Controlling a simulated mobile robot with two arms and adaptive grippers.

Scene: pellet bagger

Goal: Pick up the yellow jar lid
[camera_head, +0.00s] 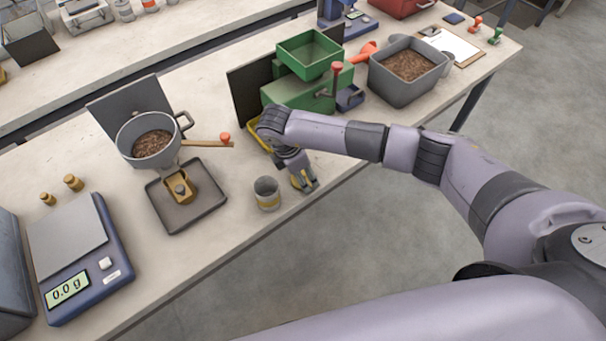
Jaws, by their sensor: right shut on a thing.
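My right gripper (304,186) points down near the front edge of the bench and is shut on the yellow jar lid (297,181). The lid shows only as a small yellow piece between the fingers; the rest is hidden. I cannot tell whether it is clear of the bench top. A small grey open jar (266,188) with a yellowish band stands upright just left of the gripper, apart from it. My left gripper is not in view.
A green machine (303,93) stands behind my right arm, with a grey bin of brown pellets (404,88) to its right. A hopper (146,133) over a dark tray (205,208) and a blue scale (114,262) reading 0.0 g stand left. The bench front edge is close.

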